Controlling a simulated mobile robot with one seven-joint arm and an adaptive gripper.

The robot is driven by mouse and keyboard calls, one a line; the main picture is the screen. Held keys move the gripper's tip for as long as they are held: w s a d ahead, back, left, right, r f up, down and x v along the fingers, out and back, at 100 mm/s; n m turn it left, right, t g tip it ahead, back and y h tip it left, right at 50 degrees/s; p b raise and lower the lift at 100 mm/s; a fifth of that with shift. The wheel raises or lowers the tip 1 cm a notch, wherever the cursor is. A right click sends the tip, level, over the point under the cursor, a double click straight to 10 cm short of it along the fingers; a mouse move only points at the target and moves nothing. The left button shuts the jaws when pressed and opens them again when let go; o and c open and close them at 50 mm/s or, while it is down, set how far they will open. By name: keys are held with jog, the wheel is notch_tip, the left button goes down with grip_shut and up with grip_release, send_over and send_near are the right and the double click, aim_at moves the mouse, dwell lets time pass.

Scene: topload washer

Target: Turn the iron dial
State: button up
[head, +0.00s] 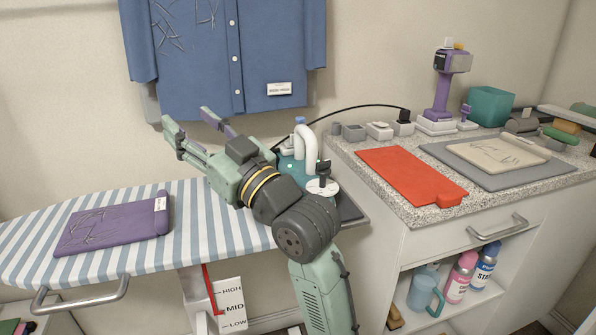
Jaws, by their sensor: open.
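The iron (290,164) stands at the right end of the striped ironing board (195,215), largely hidden behind my arm. Its teal body and white arched handle (311,150) show in part. A white disc with a dark raised knob (322,184), which looks like the iron dial, sits at the front right of the iron, just right of my arm. My gripper (189,120) is open and empty. Its fingers point up and left, above the board and in front of the wall, to the left of the iron and apart from the dial.
A purple folded cloth (112,222) lies on the board's left. A blue shirt (228,50) hangs behind. The speckled counter (395,196) at right holds a red mat (410,176), grey tray (460,156) and purple steamer-like device (443,90). A black cord runs from the iron area to the counter.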

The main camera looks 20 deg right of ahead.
aim_at(325, 166)
jog(key=s+d+f+m+h+b, duration=0.1)
jog(key=s+d+f+m+h, duration=0.3)
jog(key=d, duration=0.9)
jog(key=s+d+f+m+h+b, duration=0.1)
jog(key=s+d+f+h, duration=0.4)
jog(key=d, duration=0.7)
jog(key=shift+g+y, duration=0.3)
jog(key=shift+y, duration=0.3)
jog(key=x, duration=0.3)
jog(key=p+x, duration=0.1)
jog(key=x, duration=0.2)
jog(key=f+p+x, duration=0.1)
jog(key=x, duration=0.3)
jog(key=shift+w+f, duration=0.1)
jog(key=shift+c, duration=0.4)
grip_shut()
